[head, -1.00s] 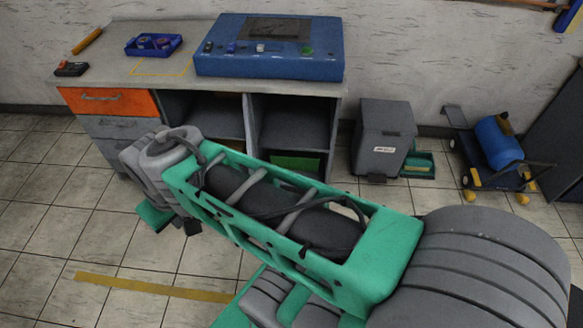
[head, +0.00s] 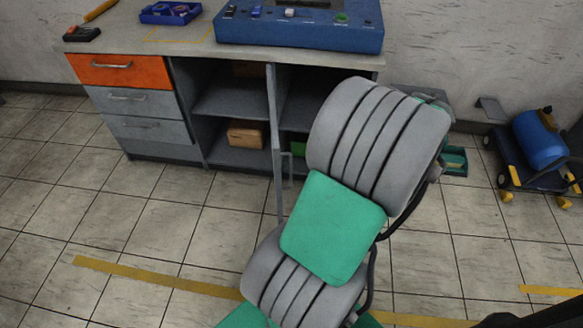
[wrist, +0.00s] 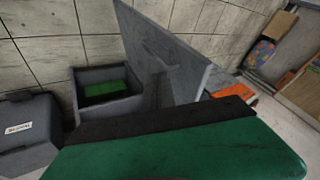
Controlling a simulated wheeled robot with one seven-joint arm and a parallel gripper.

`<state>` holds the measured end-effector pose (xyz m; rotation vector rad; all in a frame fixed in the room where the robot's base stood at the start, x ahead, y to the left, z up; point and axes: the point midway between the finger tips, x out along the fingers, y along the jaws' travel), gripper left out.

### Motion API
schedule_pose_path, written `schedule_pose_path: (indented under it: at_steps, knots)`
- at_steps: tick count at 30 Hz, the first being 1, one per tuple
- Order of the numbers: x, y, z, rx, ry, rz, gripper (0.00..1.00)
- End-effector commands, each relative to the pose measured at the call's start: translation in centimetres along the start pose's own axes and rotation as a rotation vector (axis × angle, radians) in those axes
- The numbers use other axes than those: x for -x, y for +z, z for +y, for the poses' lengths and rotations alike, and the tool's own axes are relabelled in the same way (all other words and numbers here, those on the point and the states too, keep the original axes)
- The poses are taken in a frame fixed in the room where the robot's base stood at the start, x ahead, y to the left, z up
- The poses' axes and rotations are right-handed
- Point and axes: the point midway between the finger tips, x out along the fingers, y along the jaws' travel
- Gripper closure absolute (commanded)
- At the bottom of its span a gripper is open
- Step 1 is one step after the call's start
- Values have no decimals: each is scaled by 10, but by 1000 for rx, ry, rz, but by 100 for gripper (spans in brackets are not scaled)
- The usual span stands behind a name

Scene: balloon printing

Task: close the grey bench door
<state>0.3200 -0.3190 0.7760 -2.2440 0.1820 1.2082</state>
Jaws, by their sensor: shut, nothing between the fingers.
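The grey bench door (head: 275,150) stands open, nearly edge-on in the head view, jutting forward from the bench between its two open compartments. Its handle (head: 287,168) shows low on its right side. My gripper shows there as a green body with a black edge, shut and empty. I cannot tell whether it touches the door. My arm hides the gripper in the head view.
The bench (head: 130,45) carries a blue machine (head: 300,35) and a blue tray (head: 170,14). Its orange drawer (head: 120,72) is shut. A grey bin (wrist: 25,125) stands close in the wrist view. A cart with a blue tank (head: 540,140) stands right. Floor at left is clear.

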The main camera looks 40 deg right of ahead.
Motion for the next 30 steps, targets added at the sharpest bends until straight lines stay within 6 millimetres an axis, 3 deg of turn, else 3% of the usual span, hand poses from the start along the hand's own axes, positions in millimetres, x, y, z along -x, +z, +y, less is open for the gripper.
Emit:
schedule_pose_path:
  at_steps: [5, 17, 22, 30]
  knots:
    - [-17, 1, 1, 0, -5, 4, 100]
    - [-104, 2, 1, 0, -5, 1, 100]
    - [-112, -1, -26, 3, -2, 4, 100]
    - [-117, -1, -35, -2, -1, 4, 100]
